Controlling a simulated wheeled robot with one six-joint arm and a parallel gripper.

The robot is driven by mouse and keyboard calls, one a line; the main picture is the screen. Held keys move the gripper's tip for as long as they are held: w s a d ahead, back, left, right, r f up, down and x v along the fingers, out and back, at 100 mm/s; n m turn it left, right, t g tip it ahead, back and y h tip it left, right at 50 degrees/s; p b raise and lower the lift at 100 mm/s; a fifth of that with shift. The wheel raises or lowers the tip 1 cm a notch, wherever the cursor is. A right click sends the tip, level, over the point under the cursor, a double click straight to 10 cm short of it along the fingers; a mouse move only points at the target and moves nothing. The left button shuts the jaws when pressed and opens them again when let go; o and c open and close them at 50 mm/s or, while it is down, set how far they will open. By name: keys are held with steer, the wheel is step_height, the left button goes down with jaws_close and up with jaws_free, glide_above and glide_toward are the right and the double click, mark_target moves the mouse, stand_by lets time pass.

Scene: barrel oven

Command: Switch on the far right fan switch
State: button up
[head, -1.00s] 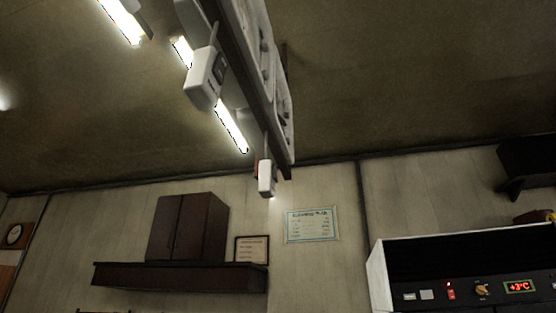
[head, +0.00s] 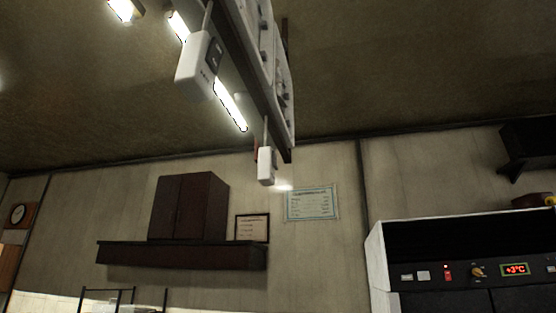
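Two white boxes hang on thin rods from a long fixture below the ceiling. The nearer box (head: 194,68) is at upper left of centre, with a dark panel on its right face. The farther, smaller box (head: 265,165) hangs near the picture's middle, to the right of the nearer one, in front of the back wall. Either may be a fan switch; I cannot tell whether either is on. My gripper is not in view.
The overhead fixture (head: 270,85) runs away from me. A dark cabinet (head: 187,207) stands on a wall shelf (head: 182,256). A unit with a red display (head: 515,269) is at lower right. Dark racks (head: 122,300) show at lower left.

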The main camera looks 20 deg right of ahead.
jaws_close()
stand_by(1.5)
